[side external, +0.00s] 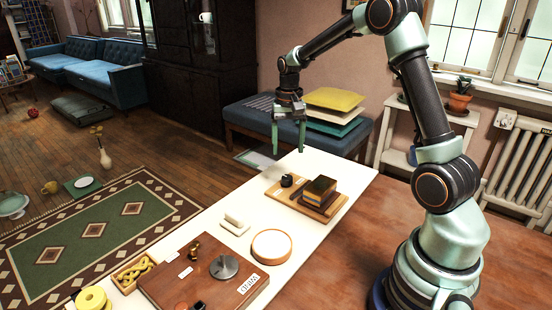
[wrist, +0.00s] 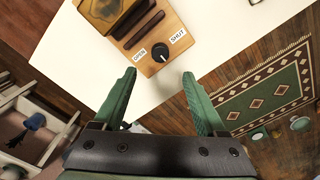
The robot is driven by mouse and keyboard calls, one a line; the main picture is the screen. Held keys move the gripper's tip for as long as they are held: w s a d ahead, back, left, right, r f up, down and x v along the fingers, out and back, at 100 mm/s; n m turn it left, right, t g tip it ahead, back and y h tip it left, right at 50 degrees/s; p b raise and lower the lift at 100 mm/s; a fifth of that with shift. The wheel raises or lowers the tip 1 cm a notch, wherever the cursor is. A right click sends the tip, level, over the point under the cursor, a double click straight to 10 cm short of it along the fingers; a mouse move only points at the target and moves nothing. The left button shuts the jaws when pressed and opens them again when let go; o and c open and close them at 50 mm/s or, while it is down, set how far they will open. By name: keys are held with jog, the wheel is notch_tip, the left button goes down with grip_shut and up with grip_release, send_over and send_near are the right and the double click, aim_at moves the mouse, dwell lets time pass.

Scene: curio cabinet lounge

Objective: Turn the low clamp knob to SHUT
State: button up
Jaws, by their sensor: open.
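The low clamp knob (wrist: 160,52) is round and black and sits at the end of a wooden clamp board (wrist: 148,67). An OPEN label (wrist: 140,54) and a SHUT label (wrist: 178,36) flank it. A small pale mark shows on the knob, but its exact direction is hard to tell. My gripper (side external: 288,148) is open and empty above and behind the knob. In the wrist view, the knob appears beyond the gap between my fingertips (wrist: 159,75), untouched.
A round wooden-rimmed disc (side external: 272,246), a white block (side external: 235,222) and a reddish-brown panel with a metal dial (side external: 224,267) stand nearer on the table (side external: 205,225). A bench with stacked cushions (side external: 333,98) is behind. The table's far end is clear.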

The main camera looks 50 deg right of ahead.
aim_at(287, 177)
notch_tip(287, 177, down, 10)
jog(key=shift+r, duration=0.25)
grip_shut()
